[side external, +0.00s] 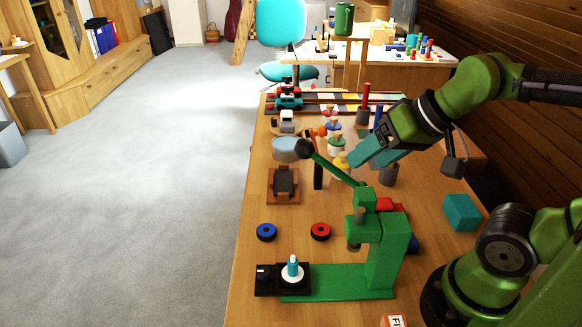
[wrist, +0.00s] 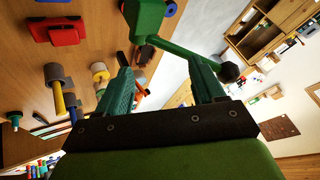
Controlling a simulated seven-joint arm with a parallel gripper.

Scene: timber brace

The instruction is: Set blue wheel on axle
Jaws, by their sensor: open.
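The blue wheel (side external: 266,232) lies flat on the wooden table near its left edge, in the side external view. To its right lies a similar red wheel (side external: 320,232). My gripper (side external: 370,160) is high above the table, behind the press and well away from the blue wheel. Its teal fingers are apart and empty, also in the wrist view (wrist: 163,76). The wrist view does not clearly show wheel or axle.
The green press (side external: 385,250) rises right of the peg, its lever ending in a black knob (side external: 304,149). A teal block (side external: 461,212) lies at the right. Toys and upright cylinders crowd the table behind. The table around both wheels is clear.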

